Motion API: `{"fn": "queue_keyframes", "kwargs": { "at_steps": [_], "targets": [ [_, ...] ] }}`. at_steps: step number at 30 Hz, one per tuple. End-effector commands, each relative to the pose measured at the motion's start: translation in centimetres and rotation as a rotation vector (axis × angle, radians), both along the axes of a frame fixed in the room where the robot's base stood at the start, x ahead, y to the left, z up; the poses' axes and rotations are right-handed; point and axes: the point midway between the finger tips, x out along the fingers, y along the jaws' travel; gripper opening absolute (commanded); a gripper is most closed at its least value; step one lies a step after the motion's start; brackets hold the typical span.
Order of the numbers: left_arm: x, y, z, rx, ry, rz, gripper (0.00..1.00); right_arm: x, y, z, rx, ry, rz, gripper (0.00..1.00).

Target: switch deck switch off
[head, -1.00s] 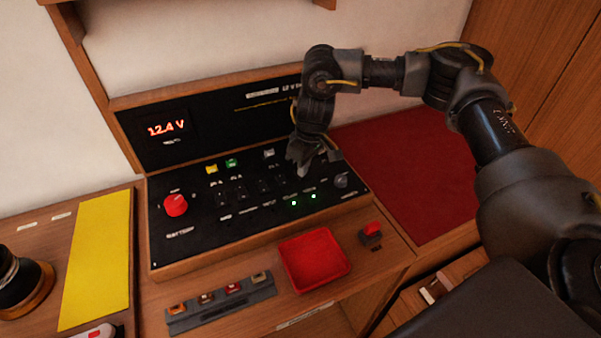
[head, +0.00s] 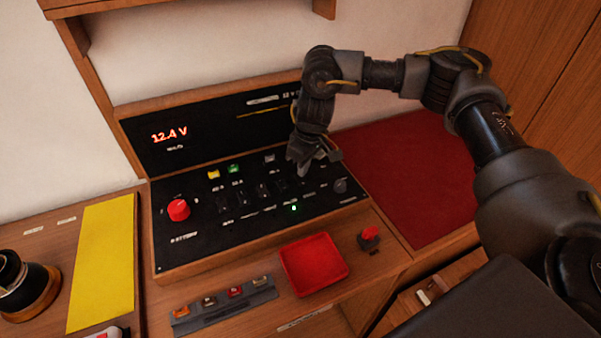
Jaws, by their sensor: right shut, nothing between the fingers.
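The black switch panel (head: 205,235) sits in a wooden frame on the counter, with a row of small dark rocker switches (head: 262,191). Their labels are too small to read, so I cannot tell which is the deck switch. One green light (head: 294,208) glows below the row, near my right gripper. My right gripper (head: 304,173) is shut and empty, pointing down at the right part of the row. It hides the switches beneath it, and I cannot tell whether it touches one. My left gripper is not in view.
A red knob (head: 178,210) is on the panel's left, a dark knob (head: 340,186) on its right. Behind stands a display (head: 169,135) reading 12.4 V. A red tray (head: 314,264) and a fuse strip (head: 224,304) lie in front. A red mat (head: 415,180) is at right.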

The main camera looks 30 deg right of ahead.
Motion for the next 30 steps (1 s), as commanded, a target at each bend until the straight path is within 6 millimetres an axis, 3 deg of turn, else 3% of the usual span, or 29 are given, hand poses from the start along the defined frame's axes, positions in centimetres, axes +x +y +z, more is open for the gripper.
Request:
{"fn": "queue_keyframes", "kwargs": {
  "at_steps": [13, 30],
  "targets": [
    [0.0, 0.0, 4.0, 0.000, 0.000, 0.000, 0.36, 0.0, 0.0, 4.2, 0.001, 0.000, 0.000, 0.00],
    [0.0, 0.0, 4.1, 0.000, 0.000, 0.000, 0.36, 0.0, 0.0, 4.2, 0.001, 0.000, 0.000, 0.00]
  ]
}}
